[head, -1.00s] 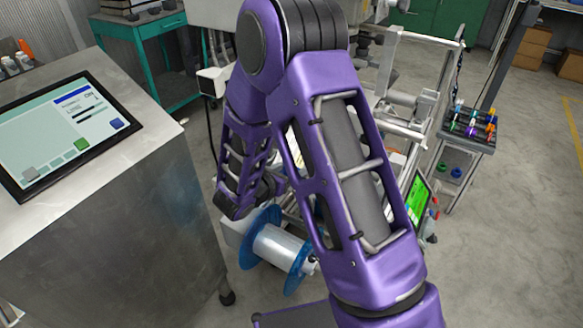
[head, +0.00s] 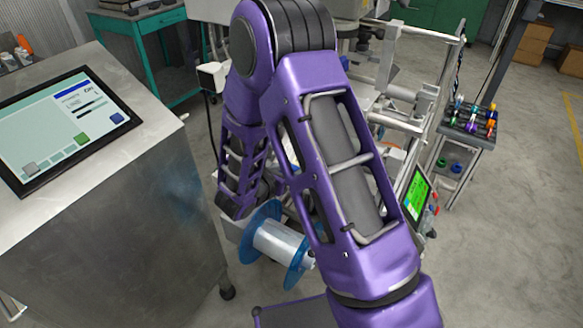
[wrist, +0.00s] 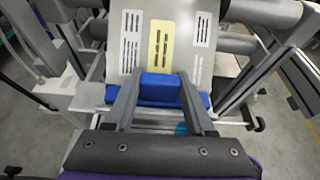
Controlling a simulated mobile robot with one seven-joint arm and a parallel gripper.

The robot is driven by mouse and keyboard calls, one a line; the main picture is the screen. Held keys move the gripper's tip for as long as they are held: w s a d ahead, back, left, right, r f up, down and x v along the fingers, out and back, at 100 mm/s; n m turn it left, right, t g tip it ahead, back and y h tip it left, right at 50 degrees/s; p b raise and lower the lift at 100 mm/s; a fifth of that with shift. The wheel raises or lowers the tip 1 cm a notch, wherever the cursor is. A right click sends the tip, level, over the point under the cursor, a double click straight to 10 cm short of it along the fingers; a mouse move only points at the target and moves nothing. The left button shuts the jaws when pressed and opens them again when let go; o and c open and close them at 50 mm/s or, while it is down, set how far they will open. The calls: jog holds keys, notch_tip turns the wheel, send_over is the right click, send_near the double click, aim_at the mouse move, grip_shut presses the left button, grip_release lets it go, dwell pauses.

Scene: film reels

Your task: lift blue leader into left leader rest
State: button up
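In the wrist view, the blue leader (wrist: 160,87) is a blue block with a wider blue bar at its foot, in front of a pale sloping plate. My gripper (wrist: 160,80) has one grey finger on each side of the block, and both fingertips appear to touch it. The wider blue bar reaches out past both fingers. In the head view my purple arm hides the gripper and the leader. I cannot make out which part is the left leader rest.
The pale plate (wrist: 130,45) carries a yellow strip (wrist: 161,45) and white printed labels, with grey rollers and rails beside it. In the head view, a blue-flanged reel (head: 280,243) sits below my arm. A metal console (head: 110,215) stands left; a small rack (head: 468,128) stands right.

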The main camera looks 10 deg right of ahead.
jog(key=o, duration=0.5)
jog(key=shift+f, duration=0.15)
jog(key=p+v, duration=0.2)
jog(key=v, duration=1.5)
jog(key=shift+s+a, duration=0.15)
jog(key=shift+s, duration=0.05)
